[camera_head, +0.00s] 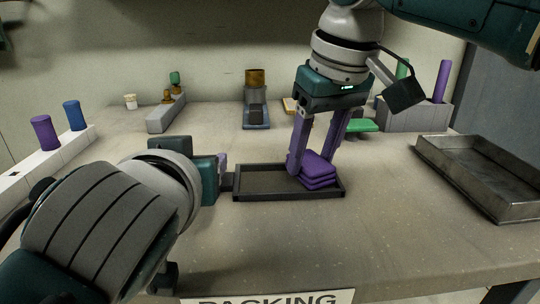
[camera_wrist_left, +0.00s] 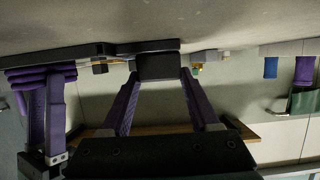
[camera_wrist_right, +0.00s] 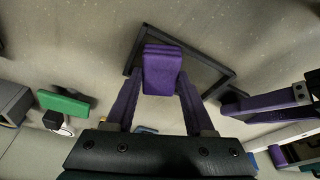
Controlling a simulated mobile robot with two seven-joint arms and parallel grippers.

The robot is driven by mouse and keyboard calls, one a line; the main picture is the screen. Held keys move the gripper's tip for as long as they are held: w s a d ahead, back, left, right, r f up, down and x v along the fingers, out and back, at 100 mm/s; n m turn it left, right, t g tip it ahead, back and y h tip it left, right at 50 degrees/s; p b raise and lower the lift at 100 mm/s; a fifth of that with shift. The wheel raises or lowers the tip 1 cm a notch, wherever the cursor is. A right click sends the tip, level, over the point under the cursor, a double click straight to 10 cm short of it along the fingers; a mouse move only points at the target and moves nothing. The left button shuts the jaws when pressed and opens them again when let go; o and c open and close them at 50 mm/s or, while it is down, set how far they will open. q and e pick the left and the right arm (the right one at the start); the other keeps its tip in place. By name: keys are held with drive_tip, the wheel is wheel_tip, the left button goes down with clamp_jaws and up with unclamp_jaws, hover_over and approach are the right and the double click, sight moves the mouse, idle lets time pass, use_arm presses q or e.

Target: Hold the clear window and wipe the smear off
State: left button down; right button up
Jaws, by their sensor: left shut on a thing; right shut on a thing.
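The window (camera_head: 257,193) is a dark rectangular frame with a see-through pane, lying flat at the middle of the table. My left gripper (camera_head: 225,180) is shut on the dark tab at the frame's left end; the tab (camera_wrist_left: 158,66) shows between its fingers in the left wrist view. My right gripper (camera_head: 318,160) points down, shut on a folded purple cloth (camera_head: 318,172) at the right part of the window. The cloth (camera_wrist_right: 162,72) also shows in the right wrist view, over the frame (camera_wrist_right: 224,84). I cannot make out a smear on the visible pane.
A metal tray (camera_head: 500,211) lies at the right. A green pad (camera_head: 362,126) and a brass-topped stand (camera_head: 255,95) are behind the window. Purple (camera_head: 43,132) and blue (camera_head: 75,115) cylinders stand in a white rack at the left. The table's front middle is clear.

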drive_tip(key=shift+a, duration=0.1)
drive_tip(key=shift+a, duration=1.2)
drive_tip(key=shift+r, duration=1.5)
drive_tip(key=d+r, duration=0.4)
drive_tip(key=d, duration=0.3)
